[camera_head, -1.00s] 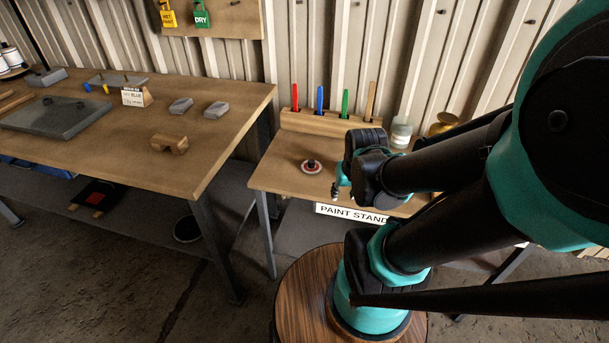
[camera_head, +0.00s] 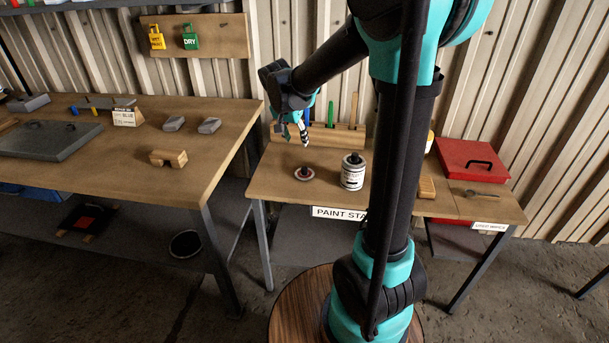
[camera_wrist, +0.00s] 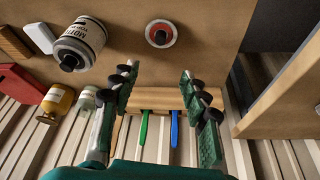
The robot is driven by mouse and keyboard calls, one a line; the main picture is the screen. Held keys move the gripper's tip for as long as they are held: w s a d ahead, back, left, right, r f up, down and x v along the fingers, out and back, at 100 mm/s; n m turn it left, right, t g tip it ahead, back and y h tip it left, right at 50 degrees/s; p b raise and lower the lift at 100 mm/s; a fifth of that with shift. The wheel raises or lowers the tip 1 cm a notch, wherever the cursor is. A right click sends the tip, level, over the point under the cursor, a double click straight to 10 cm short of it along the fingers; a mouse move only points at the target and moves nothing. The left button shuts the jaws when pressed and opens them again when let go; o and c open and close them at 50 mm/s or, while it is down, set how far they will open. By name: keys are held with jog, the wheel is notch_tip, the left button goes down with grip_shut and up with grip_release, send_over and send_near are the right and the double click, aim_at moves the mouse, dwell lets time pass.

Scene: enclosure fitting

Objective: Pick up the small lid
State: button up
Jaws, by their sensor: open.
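The small lid (camera_head: 304,173) is a red and white disc with a dark knob. It lies flat on the paint stand's wooden top (camera_head: 275,187), left of a white paint can. My gripper (camera_head: 297,130) is in the air above the back of the stand, over the lid's far side, pointing down and apart from it. In the wrist view the lid (camera_wrist: 160,33) shows whole near the top centre, beyond the fingertips. My gripper (camera_wrist: 158,78) has its two fingers spread wide with nothing between them.
The paint can (camera_head: 353,173) stands close right of the lid. A wooden rack (camera_wrist: 160,98) with coloured handles stands behind, partly hidden by my gripper in the head view. A red box (camera_head: 472,160) is at the right. The larger workbench (camera_head: 100,155) is at the left.

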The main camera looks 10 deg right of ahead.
send_over(305, 168)
jog(key=s+a, duration=0.2)
jog(key=f, duration=1)
jog(key=shift+w+d+f, duration=0.2)
jog(key=shift+w+f, duration=0.05)
jog(key=shift+f, duration=0.1)
jog(key=shift+s+x, duration=0.2)
jog(key=shift+x, duration=2.65)
jog(key=shift+c, duration=0.4)
grip_shut()
